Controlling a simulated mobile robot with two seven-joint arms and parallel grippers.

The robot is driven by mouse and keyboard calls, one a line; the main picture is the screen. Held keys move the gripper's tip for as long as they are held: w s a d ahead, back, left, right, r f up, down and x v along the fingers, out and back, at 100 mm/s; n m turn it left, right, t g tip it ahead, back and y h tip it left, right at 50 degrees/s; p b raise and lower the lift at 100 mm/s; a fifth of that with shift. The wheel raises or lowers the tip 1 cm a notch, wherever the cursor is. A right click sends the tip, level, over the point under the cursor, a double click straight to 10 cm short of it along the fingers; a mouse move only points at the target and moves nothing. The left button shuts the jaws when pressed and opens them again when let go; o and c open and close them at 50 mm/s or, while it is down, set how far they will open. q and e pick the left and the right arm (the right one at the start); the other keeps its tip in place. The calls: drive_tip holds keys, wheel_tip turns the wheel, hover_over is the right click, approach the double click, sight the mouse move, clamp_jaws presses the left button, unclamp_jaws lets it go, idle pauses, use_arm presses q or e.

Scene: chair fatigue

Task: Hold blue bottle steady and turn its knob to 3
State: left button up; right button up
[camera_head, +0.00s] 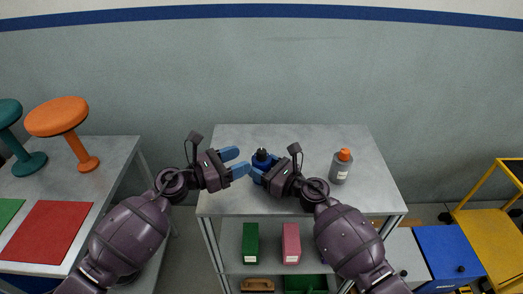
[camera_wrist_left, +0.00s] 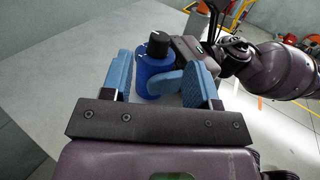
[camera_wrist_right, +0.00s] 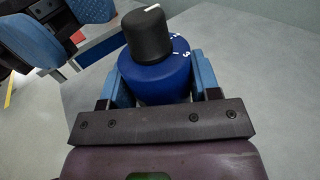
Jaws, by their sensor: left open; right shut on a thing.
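The blue bottle (camera_head: 260,160) stands upright on the grey table (camera_head: 300,140). Its black knob (camera_wrist_right: 147,36) has a white pointer line, and white marks show on the blue top in the right wrist view. My right gripper (camera_head: 258,170) is shut on the bottle's blue body (camera_wrist_right: 158,80), below the knob. My left gripper (camera_head: 239,162) is open and empty, just left of the bottle. In the left wrist view the bottle (camera_wrist_left: 153,70) shows beyond and between the left fingers, with the knob (camera_wrist_left: 158,44) on top. Which number the pointer faces I cannot tell.
A grey bottle with an orange cap (camera_head: 341,166) stands on the table to the right. A green box (camera_head: 250,243) and a pink box (camera_head: 291,243) are on the shelf below. Orange (camera_head: 58,117) and teal (camera_head: 10,112) stools stand on the left table. The table's back is clear.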

sight(261, 151)
use_arm(q)
drive_tip(key=x, duration=0.7)
drive_tip(key=shift+d, duration=0.1)
drive_tip(key=c, duration=0.9)
drive_tip(key=shift+c, duration=0.2)
drive_tip(key=shift+w+m+g, duration=0.1)
drive_tip(key=shift+m+g, duration=0.2)
drive_tip(key=shift+g, duration=0.1)
drive_tip(key=m+g+h, duration=0.1)
drive_tip(key=m+g, duration=0.1)
drive_tip(key=g, duration=0.2)
drive_tip(key=m+g+h, duration=0.1)
drive_tip(key=m+g, duration=0.2)
drive_tip(key=shift+g, duration=0.4)
drive_tip(key=m+g+y, duration=0.1)
drive_tip(key=m+g, duration=0.2)
drive_tip(key=g, duration=0.1)
drive_tip(key=m+g, duration=0.3)
drive_tip(key=g, duration=0.1)
drive_tip(key=shift+f+g+y, duration=0.1)
drive_tip(key=shift+g+y, duration=0.3)
drive_tip(key=shift+m+g, duration=0.3)
drive_tip(key=shift+g, duration=0.1)
